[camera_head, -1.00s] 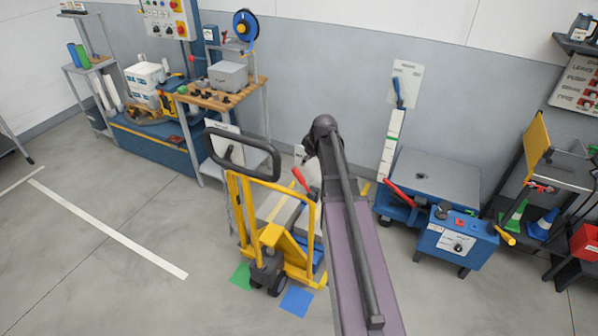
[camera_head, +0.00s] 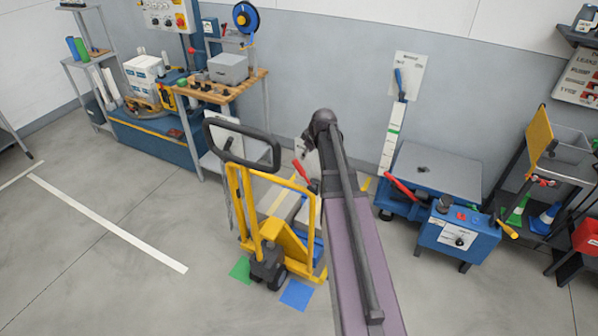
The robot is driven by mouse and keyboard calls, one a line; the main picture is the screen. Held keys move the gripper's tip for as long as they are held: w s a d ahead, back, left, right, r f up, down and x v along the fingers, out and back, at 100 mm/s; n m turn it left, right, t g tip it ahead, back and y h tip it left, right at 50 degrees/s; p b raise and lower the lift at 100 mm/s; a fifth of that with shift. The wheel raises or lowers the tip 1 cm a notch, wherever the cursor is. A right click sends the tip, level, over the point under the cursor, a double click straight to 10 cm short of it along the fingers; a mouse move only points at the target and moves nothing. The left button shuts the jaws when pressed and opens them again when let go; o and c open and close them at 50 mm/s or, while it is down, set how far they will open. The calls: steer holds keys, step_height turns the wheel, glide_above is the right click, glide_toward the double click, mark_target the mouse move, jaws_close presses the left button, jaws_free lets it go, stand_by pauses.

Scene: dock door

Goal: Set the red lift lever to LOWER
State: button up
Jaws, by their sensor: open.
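A yellow pallet truck (camera_head: 263,241) with a black loop handle (camera_head: 235,144) stands left of my arm. A red lever (camera_head: 303,174) slants at the truck's right side, close to my arm. Another red lever (camera_head: 399,188) is on the blue lift table (camera_head: 436,168) to the right. I cannot read a LOWER mark at either lever. My gripper (camera_head: 307,143) is small and dark at the arm's far end, above and apart from the truck's red lever. It is open, though its fingers are hard to make out, and I see nothing in it.
Green (camera_head: 240,268) and blue (camera_head: 297,294) floor patches lie by the truck. A blue control box (camera_head: 459,239) stands before the lift table. A workbench (camera_head: 222,91) is at the back left. The floor at the left is clear.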

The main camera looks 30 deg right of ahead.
mark_target(300, 166)
steer(key=shift+b+x, duration=4.85)
steer(key=shift+x, duration=0.75)
jaws_close()
